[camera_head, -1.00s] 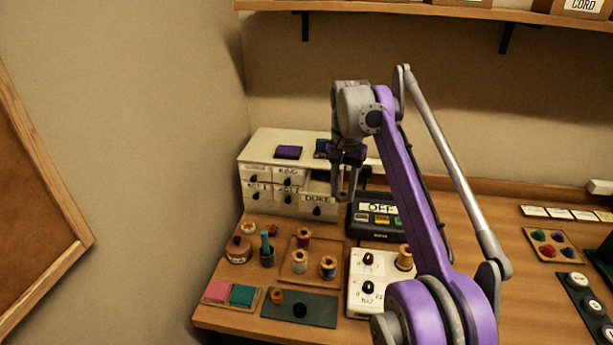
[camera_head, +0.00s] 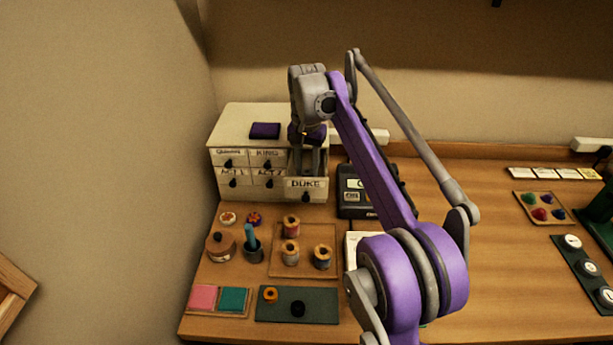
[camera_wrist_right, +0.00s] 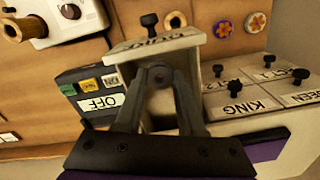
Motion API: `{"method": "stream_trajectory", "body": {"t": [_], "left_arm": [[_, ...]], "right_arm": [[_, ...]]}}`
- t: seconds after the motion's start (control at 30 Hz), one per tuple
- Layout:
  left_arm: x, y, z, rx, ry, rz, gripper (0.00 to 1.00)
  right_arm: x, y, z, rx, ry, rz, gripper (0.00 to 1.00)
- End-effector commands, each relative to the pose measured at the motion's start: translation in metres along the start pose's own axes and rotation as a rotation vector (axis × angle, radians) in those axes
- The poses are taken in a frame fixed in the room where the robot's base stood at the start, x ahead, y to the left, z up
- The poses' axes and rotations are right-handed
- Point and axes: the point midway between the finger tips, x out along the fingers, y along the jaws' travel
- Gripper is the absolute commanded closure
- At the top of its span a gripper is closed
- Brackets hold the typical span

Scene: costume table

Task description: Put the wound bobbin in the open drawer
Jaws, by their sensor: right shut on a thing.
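My left gripper is not in view.
A purple folded item (camera_head: 265,130) lies on the cabinet. A dark device with an OFF sign (camera_wrist_right: 98,105) stands right beside the drawer. A wooden tray (camera_head: 274,268) with spools, a lidded pot (camera_head: 220,246) and a green mat (camera_head: 325,303) lie in front. The table's right middle is clear.

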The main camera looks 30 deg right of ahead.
Motion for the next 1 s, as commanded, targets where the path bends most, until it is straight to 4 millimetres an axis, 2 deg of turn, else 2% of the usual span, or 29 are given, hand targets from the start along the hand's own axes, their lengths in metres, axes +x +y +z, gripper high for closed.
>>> {"method": "stream_trajectory", "body": {"t": [0.1,0.2,0.57,0.6,0.73,0.77,1.0], "left_arm": [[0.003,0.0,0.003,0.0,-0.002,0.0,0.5],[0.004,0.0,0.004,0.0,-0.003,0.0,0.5],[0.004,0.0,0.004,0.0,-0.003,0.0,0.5],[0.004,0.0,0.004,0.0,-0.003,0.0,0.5],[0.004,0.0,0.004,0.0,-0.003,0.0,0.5],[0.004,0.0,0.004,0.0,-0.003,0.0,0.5],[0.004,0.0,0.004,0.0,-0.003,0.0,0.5]], "right_arm": [[0.02,0.0,0.0,0.0,0.0,0.0,1.0],[0.027,0.0,0.0,0.0,0.0,0.0,1.0],[0.031,0.0,0.0,0.0,0.0,0.0,1.0],[0.031,0.0,0.0,0.0,0.0,0.0,0.58],[0.03,0.0,0.0,0.0,0.0,0.0,0.35],[0.03,0.0,0.0,0.0,0.0,0.0,0.32],[0.03,0.0,0.0,0.0,0.0,0.0,0.32]]}}
